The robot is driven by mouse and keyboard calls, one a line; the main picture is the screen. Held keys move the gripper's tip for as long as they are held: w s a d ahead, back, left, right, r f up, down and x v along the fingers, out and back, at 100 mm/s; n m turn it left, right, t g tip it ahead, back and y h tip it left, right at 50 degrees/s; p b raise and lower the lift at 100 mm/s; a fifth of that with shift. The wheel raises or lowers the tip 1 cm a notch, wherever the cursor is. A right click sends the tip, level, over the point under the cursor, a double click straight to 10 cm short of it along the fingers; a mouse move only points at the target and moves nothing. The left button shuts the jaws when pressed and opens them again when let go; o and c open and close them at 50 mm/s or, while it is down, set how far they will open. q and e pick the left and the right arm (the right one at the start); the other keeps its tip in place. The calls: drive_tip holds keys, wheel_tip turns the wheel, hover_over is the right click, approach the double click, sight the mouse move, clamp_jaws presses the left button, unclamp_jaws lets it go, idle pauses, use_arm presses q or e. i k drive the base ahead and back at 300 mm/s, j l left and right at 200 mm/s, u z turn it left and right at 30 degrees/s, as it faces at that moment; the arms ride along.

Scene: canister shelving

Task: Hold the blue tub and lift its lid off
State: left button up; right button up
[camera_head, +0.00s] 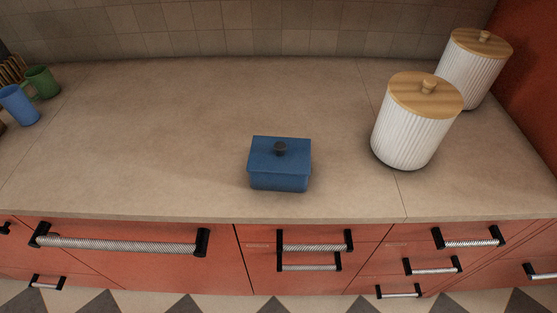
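The blue tub (279,181) stands upright on the beige counter, right of the middle and near its front edge. Neither of my grippers shows in the head view, and nothing touches the tub or the lid.
Two white ribbed canisters with wooden lids stand at the right, one nearer (408,134) and one farther back (473,77). A blue mug (18,105) and a green mug (42,82) are at the far left. The counter (150,130) left of the tub is clear. Red drawers (130,262) with protruding handles lie below.

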sight(295, 183)
drive_tip(key=k+j+z, duration=0.1)
drive_tip(key=j+z, duration=0.2)
drive_tip(key=k+j+z, duration=0.1)
drive_tip(key=j+z, duration=0.2)
drive_tip(key=j, duration=0.15)
drive_tip(key=k+j+z, duration=0.15)
drive_tip(key=j+z, duration=0.15)
drive_tip(key=k+j+z, duration=0.3)
drive_tip(key=i+j, duration=0.05)
drive_tip(key=i, duration=0.05)
